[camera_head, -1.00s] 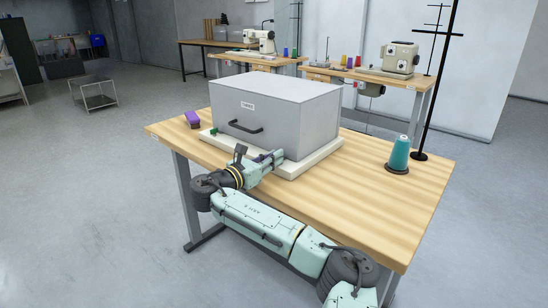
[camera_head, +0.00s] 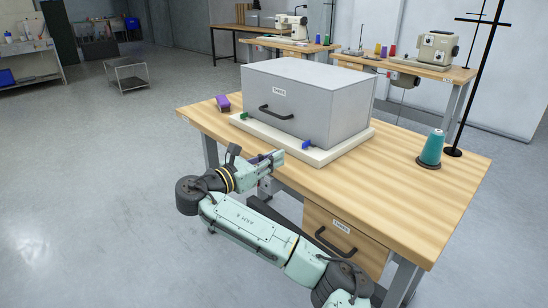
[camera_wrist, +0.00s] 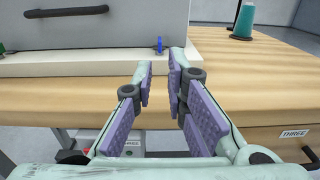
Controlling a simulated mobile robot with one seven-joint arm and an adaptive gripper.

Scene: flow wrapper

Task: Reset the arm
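My gripper (camera_head: 279,158) is at the end of my pale green arm, at the near edge of the wooden table (camera_head: 440,200). In the wrist view its two fingers with purple pads (camera_wrist: 160,82) stand a small gap apart, with nothing between them. A grey box (camera_head: 300,100) with a dark handle and a label sits on a white base (camera_head: 330,155) on the table, beyond my gripper. A green piece (camera_head: 244,116) and a blue piece (camera_head: 306,145) are at the base's front edge.
A teal thread cone (camera_head: 432,150) and a black stand (camera_head: 453,151) are at the table's right. A purple block (camera_head: 223,103) lies at the left. A drawer labelled THREE (camera_wrist: 292,134) is under the tabletop. Open floor (camera_head: 90,200) lies to the left.

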